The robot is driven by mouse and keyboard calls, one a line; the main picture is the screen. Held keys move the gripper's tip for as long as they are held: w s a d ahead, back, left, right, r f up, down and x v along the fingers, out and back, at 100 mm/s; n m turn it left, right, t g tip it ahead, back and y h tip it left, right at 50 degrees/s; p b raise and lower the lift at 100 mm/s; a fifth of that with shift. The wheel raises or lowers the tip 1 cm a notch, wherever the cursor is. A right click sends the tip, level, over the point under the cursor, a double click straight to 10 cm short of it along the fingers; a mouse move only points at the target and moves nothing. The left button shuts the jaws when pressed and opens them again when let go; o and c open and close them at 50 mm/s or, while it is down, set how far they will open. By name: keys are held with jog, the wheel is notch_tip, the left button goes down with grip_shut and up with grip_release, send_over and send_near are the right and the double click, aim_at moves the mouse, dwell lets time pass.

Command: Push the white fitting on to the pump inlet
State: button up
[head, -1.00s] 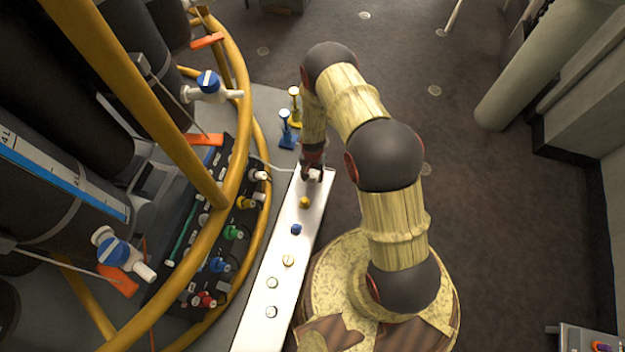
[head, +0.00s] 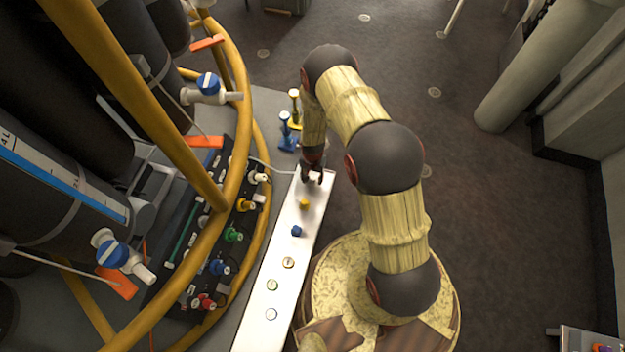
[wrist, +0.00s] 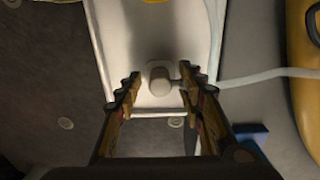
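The white fitting (wrist: 159,80) stands on the white shelf strip, with a pale hose (wrist: 265,76) running from it to the right in the wrist view. My gripper (wrist: 158,93) is open, with one finger on each side of the fitting and a gap to it on the left. The right finger is close to the hose end; I cannot tell if they touch. In the head view my gripper (head: 312,177) is at the strip's far end and largely hides the fitting. A black panel (head: 185,245) carries several coloured connectors, including white ones (head: 262,177). I cannot tell which is the pump inlet.
The white strip (head: 258,318) also holds a yellow cap (head: 304,204), a blue cap (head: 296,231) and several pale round caps. Yellow rails (head: 258,225) curve between strip and panel. Floor on the right is open.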

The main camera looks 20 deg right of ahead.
aim_at(313, 177)
jog(key=shift+c, duration=0.6)
grip_shut()
jog(key=shift+r, duration=0.15)
dwell(0.5)
jog(key=shift+r+p, duration=1.95)
jog(key=shift+r, duration=0.9)
